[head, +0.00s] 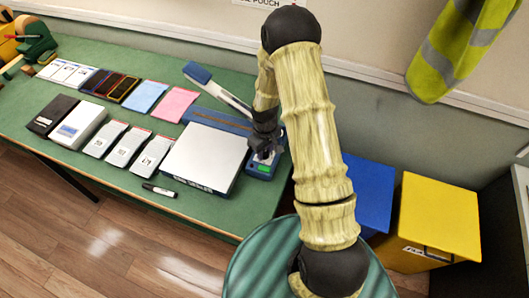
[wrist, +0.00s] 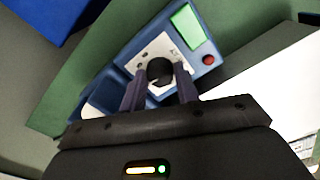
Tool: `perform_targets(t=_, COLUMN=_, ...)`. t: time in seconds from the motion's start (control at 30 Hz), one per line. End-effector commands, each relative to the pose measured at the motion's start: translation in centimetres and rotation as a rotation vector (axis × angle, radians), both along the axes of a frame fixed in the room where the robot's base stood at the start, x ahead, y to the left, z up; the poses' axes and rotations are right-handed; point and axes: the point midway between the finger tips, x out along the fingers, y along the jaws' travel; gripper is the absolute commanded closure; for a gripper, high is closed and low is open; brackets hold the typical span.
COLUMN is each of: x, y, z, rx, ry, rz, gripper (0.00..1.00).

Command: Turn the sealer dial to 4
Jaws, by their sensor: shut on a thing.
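The blue sealer (head: 222,120) stands on the green table with its long arm raised. Its control end, at the table's right end, shows in the wrist view as a blue housing (wrist: 213,53) with a white dial plate, a green panel and a red button. The dark round dial (wrist: 159,70) sits on the white plate. My gripper (wrist: 160,84) is shut on the dial, one finger on each side. In the head view my gripper (head: 264,146) is over the sealer's control end. The dial's pointer and most of its numbers are hidden or too small to read.
A white box-like device (head: 206,157) stands close in front of the sealer. Several phones in pouches (head: 128,146) and a black marker (head: 160,190) lie to its left. A blue bin (head: 368,192) and a yellow bin (head: 436,215) stand right of the table (head: 215,212).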

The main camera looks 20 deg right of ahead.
Motion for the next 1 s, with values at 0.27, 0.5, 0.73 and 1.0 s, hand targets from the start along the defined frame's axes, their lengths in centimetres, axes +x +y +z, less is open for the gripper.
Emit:
perform_targets(t=0.27, x=0.18, y=0.12, z=0.01, rx=0.001, ry=-0.005, rz=-0.148, gripper=0.92)
perform_targets(t=0.5, x=0.2, y=0.06, z=0.1, rx=0.001, ry=-0.005, rz=-0.193, gripper=0.92)
perform_targets(t=0.73, x=0.24, y=0.06, z=0.14, rx=0.001, ry=-0.006, rz=-0.195, gripper=0.92)
perform_targets(t=1.0, x=0.19, y=0.04, z=0.11, rx=0.0, ry=-0.005, rz=-0.194, gripper=0.48)
